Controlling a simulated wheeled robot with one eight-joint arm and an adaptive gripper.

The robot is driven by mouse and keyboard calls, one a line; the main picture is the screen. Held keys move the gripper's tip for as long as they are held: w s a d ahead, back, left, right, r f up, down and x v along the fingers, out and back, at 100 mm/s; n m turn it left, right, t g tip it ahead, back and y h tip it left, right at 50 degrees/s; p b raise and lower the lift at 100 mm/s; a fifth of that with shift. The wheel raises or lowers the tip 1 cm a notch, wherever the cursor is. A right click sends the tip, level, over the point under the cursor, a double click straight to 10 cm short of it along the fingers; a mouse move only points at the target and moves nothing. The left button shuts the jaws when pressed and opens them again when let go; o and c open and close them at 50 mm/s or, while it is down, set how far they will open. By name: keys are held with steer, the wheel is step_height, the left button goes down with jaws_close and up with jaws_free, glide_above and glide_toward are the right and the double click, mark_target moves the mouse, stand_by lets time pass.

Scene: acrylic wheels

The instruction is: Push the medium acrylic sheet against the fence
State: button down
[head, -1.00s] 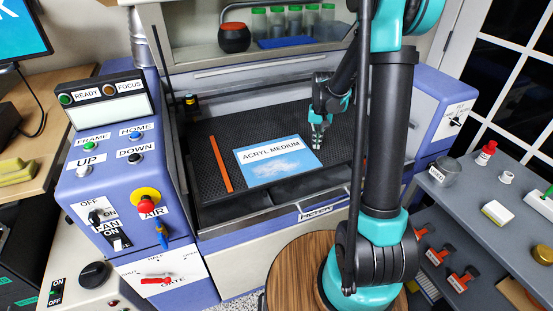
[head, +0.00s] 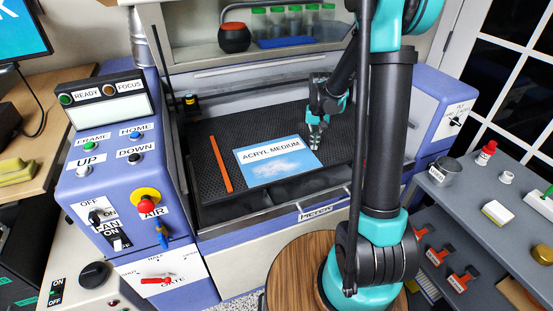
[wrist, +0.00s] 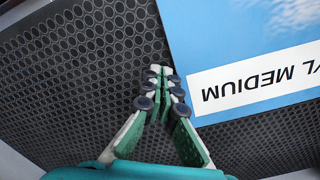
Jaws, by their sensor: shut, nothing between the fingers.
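The medium acrylic sheet (head: 277,161) is a blue sheet with a white label reading "ACRYL MEDIUM". It lies flat on the dark perforated bed (head: 215,128) of the machine. The orange fence (head: 220,164) is a thin strip on the bed to the left of the sheet, with a narrow gap between them. My gripper (head: 315,146) is shut and empty at the right edge of the sheet, low over the bed. In the wrist view the closed fingertips (wrist: 160,72) are beside the edge of the sheet (wrist: 235,35); I cannot tell whether they touch it.
A control panel (head: 125,150) with buttons and knobs stands left of the bed. A shelf with green-capped bottles (head: 293,20) is behind it. A grey cart (head: 490,190) with small items stands at the right. The bed behind the sheet is clear.

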mark_target(304, 150)
steer(key=shift+s+a, duration=0.2)
steer(key=shift+a, duration=0.3)
steer(key=shift+s+a, duration=0.2)
steer(key=shift+a, duration=0.45)
steer(key=shift+s+a, duration=0.3)
steer(key=shift+a, duration=0.35)
steer(key=shift+s+a, duration=0.3)
steer(key=shift+a, duration=0.35)
steer(key=shift+s+a, duration=0.1)
steer(key=shift+a, duration=0.1)
steer(key=shift+d, duration=0.1)
steer(key=shift+d, duration=0.1)
steer(key=shift+w+d, duration=0.25)
steer(key=shift+d, duration=0.15)
